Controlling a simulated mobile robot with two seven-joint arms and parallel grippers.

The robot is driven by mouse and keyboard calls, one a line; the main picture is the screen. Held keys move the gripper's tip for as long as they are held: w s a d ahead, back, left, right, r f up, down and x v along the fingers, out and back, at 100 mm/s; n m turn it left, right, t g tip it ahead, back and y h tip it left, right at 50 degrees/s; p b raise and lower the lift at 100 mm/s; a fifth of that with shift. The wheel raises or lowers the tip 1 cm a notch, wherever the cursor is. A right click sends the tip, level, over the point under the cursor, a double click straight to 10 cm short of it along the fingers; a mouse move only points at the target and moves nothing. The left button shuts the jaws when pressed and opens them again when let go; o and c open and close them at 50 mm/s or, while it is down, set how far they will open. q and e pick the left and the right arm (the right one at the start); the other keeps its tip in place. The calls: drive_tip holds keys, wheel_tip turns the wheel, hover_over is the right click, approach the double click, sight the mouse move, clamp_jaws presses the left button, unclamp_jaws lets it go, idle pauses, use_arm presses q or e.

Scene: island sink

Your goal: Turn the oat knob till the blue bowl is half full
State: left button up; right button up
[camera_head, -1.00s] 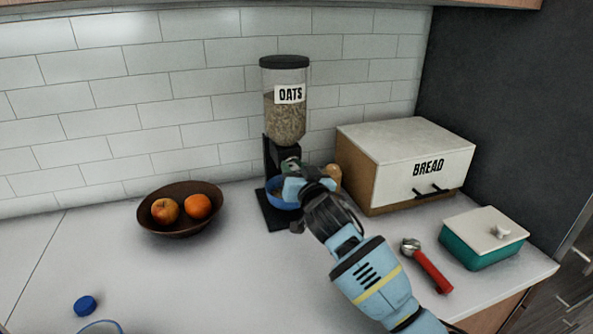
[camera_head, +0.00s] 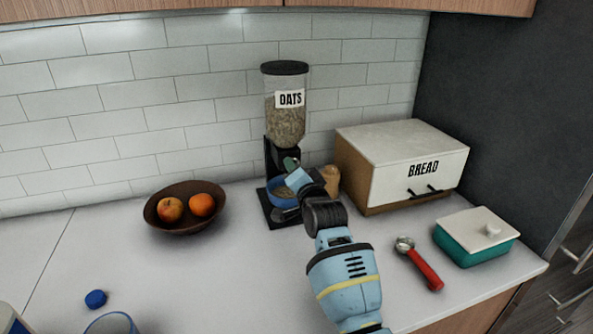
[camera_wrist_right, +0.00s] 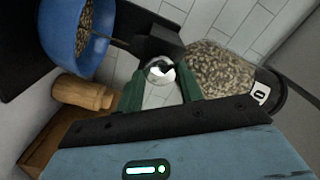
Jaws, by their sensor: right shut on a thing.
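The oat dispenser (camera_head: 287,122) stands against the tiled wall, labelled OATS, its clear hopper partly filled with oats. My right gripper (camera_head: 291,166) is at the dispenser's outlet. In the right wrist view its green fingers (camera_wrist_right: 160,84) are shut on the shiny oat knob (camera_wrist_right: 160,70). The blue bowl (camera_head: 272,191) sits on the dispenser's black base below the outlet, partly hidden by my gripper. In the right wrist view the bowl (camera_wrist_right: 60,38) has oats (camera_wrist_right: 84,28) in it; its fill level is hard to judge from this angle. My left gripper is not in view.
A bread box (camera_head: 405,165) and a wooden shaker-like item (camera_head: 331,178) stand right of the dispenser. A red-handled tool (camera_head: 427,270) and a teal butter dish (camera_head: 470,250) lie further right. A fruit bowl (camera_head: 178,228) stands left. The counter's middle is clear.

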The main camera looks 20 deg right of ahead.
idle(0.3)
drive_tip(key=o, duration=1)
drive_tip(key=shift+s, duration=0.15)
drive_tip(key=s, duration=0.7)
drive_tip(key=shift+s+d+p, duration=0.15)
drive_tip(key=shift+s+p, duration=0.1)
drive_tip(key=shift+p, duration=0.05)
